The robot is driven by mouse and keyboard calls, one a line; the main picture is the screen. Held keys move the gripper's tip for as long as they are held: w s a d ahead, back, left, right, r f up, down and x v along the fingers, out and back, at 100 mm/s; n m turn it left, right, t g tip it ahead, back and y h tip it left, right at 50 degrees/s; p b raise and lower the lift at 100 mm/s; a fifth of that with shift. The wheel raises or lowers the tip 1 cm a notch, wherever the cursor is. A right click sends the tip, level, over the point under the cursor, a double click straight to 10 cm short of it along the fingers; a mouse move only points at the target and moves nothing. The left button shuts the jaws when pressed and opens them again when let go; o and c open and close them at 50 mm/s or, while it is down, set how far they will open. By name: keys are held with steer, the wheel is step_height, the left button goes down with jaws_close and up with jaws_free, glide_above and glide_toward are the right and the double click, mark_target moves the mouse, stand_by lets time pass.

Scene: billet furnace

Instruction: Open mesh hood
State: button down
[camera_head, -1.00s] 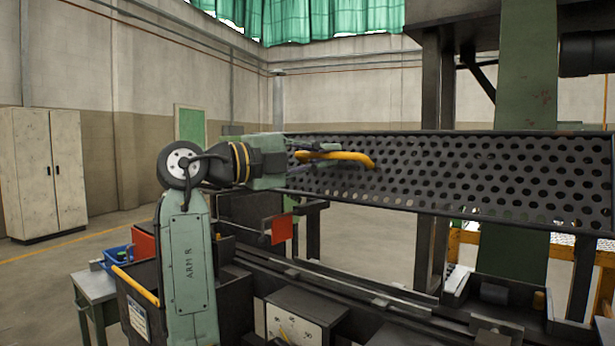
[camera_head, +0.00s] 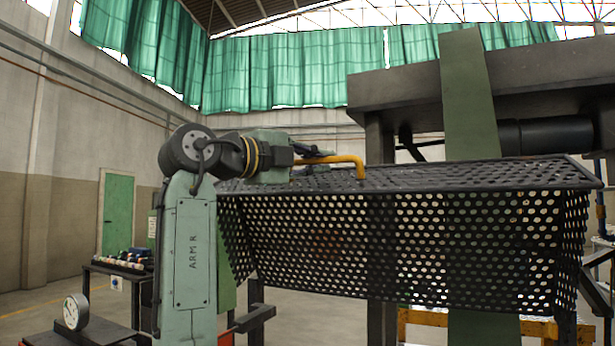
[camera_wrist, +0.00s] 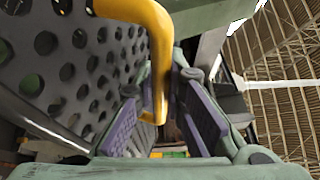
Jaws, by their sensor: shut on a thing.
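The mesh hood (camera_head: 400,240) is a dark box of perforated metal. It hangs raised, its handle-bearing panel now seen nearly edge-on at the top and a perforated side facing me. The yellow bent handle (camera_head: 345,159) is fixed on that upper panel. My gripper (camera_head: 308,160) is at the left end of the handle. In the wrist view the handle (camera_wrist: 156,50) runs down between purple-padded fingers (camera_wrist: 165,115), shut on it. The perforated panel (camera_wrist: 75,75) lies close on the left there. The exact finger contact is partly hidden.
A green upright (camera_head: 470,100) and a dark beam (camera_head: 400,90) stand behind and above the hood. A round gauge (camera_head: 75,312) is at lower left. A table with small items (camera_head: 125,262) stands behind my arm. Open floor shows at left.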

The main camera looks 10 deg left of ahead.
steer(key=shift+w+d+r, duration=0.15)
steer(key=shift+w+r, duration=0.1)
steer(key=shift+w, duration=0.25)
steer(key=c, duration=1.9)
jaws_free()
steer(key=v, duration=1.2)
steer(key=shift+s, duration=0.1)
